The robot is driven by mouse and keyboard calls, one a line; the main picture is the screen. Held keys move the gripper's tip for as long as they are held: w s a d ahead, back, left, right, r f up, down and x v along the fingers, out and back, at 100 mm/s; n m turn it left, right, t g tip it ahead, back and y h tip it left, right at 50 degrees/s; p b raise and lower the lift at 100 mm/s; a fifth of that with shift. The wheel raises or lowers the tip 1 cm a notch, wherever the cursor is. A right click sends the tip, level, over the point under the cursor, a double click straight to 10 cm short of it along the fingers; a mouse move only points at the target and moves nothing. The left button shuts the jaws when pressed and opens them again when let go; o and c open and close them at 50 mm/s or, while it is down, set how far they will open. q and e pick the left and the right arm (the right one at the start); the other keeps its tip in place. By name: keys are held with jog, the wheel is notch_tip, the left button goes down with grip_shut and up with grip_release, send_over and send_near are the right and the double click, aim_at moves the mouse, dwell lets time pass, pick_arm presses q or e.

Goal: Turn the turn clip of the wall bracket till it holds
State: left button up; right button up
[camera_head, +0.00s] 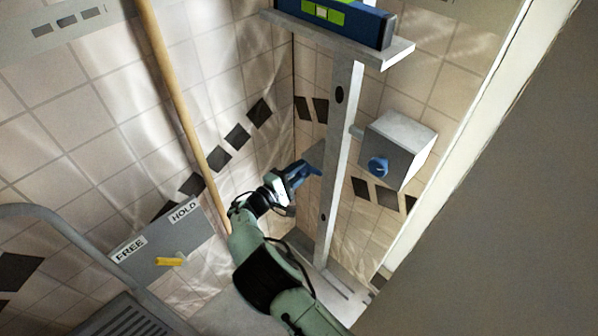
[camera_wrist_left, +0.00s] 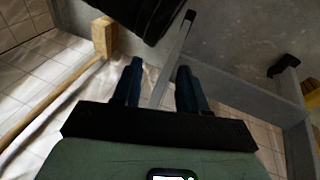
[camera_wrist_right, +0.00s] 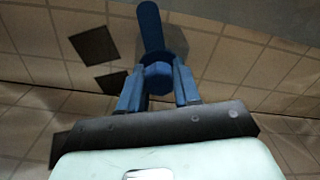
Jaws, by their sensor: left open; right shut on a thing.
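My right gripper (camera_head: 303,173) comes in from below, close to the left side of the grey upright post (camera_head: 341,130). The grey plate (camera_head: 150,252) at lower left reads FREE and HOLD and carries a yellow lever (camera_head: 170,261), apart from my gripper. My left gripper (camera_wrist_left: 160,85) shows only in its own wrist view, open, with a narrow grey bar (camera_wrist_left: 172,60) crossing the view between its fingers.
A grey box with a blue knob (camera_head: 378,167) stands right of the post. A blue and green spirit level (camera_head: 330,14) lies on the ledge (camera_head: 400,50) above. A wooden pole (camera_head: 182,105) leans at left. A large grey surface (camera_head: 510,220) fills the right.

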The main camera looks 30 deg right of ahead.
pick_arm(q)
jog(key=shift+w+a+f, duration=0.1)
jog(key=shift+w, duration=0.05)
pick_arm(e)
jog(key=shift+a+f+m, duration=0.15)
jog(key=shift+m, duration=1.65)
jog(key=o, duration=1.1)
jog(key=shift+w, duration=0.1)
jog(key=shift+c, duration=0.2)
jog(key=shift+r, duration=0.2)
pick_arm(q)
jog(key=shift+s+d+r+g+p, duration=0.2)
jog(key=shift+s+d+r+p, duration=0.2)
jog(key=shift+s, duration=0.2)
jog(key=shift+s+d+r+g+p, duration=0.2)
jog(key=shift+s+d+r+p, duration=0.15)
jog(key=shift+s, duration=0.2)
pick_arm(e)
jog(key=v, duration=1.3)
pick_arm(q)
jog(key=shift+a+r, duration=0.1)
pick_arm(e)
jog(key=shift+a+m, duration=0.15)
jog(key=shift+m, duration=0.15)
